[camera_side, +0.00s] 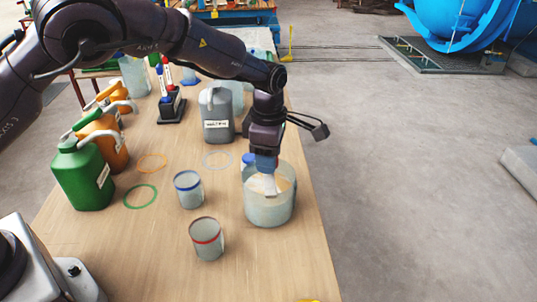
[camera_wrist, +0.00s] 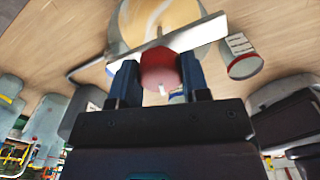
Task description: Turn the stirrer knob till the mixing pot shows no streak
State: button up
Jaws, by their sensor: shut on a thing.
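The mixing pot (camera_side: 270,212) is a wide clear vessel near the right edge of the wooden table. Pale contents with an orange-tan streak show inside it, and curved tan and white bands show in the wrist view (camera_wrist: 180,14). The red stirrer knob (camera_wrist: 160,68) sits by a flat pale bar (camera_wrist: 196,36) that crosses the pot's mouth. My gripper (camera_wrist: 159,76) is shut on the knob, one blue finger on each side. In the side view my gripper (camera_side: 265,166) points down over the pot and hides the knob.
A blue-rimmed jar (camera_side: 188,191) and a red-rimmed jar (camera_side: 206,241) stand left of the pot. A grey jug (camera_side: 216,118) stands behind. A green jug (camera_side: 82,176) and orange jugs (camera_side: 108,140) line the left edge. The front right of the table is mostly clear.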

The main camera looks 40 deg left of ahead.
jog(key=shift+n, duration=0.3)
jog(key=o, duration=0.9)
notch_tip(320, 180, up, 13)
dwell(0.4)
